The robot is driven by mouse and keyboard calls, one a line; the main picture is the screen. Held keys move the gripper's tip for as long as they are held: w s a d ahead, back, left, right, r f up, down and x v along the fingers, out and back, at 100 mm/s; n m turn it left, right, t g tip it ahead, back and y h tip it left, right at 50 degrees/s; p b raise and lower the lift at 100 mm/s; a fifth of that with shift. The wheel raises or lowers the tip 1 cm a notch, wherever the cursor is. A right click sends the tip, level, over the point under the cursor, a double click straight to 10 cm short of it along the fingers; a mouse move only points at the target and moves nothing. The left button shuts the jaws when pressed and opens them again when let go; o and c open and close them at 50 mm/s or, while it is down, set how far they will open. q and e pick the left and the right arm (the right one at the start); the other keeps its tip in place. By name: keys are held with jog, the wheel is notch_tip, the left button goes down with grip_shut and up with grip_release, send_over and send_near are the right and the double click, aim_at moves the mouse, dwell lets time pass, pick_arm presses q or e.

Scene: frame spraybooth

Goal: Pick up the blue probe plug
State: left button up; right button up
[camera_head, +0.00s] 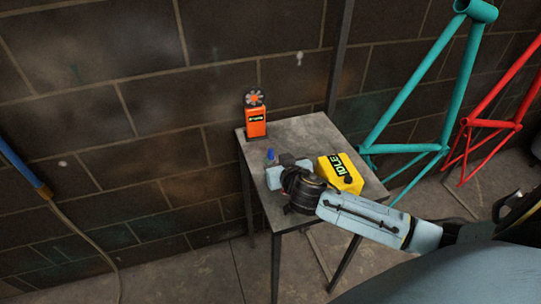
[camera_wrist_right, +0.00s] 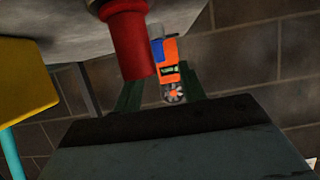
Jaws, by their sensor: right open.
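The blue probe plug (camera_head: 270,154) is a small blue piece standing on the left part of the small grey table. In the right wrist view, a blue piece (camera_wrist_right: 161,47) that looks like it shows in front of the orange device, between the finger directions. My right gripper (camera_head: 276,162) is low over the table, close to the plug on its near side. In the wrist view its two dark green fingers (camera_wrist_right: 160,75) are apart, with no visible grip on the plug. A red cylinder (camera_wrist_right: 124,38) partly covers the left finger. My left gripper is not in view.
An orange device (camera_head: 255,118) stands at the table's back left corner. A yellow box marked IDLE (camera_head: 340,173) sits right of my right gripper. The grey table (camera_head: 307,129) is bare at the back. Teal (camera_head: 422,85) and red (camera_head: 496,104) frames stand at the right.

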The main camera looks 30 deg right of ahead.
aim_at(271, 154)
jog(key=shift+x, duration=2.55)
jog(key=shift+s+d+f, duration=0.1)
jog(key=shift+f, duration=0.1)
grip_shut()
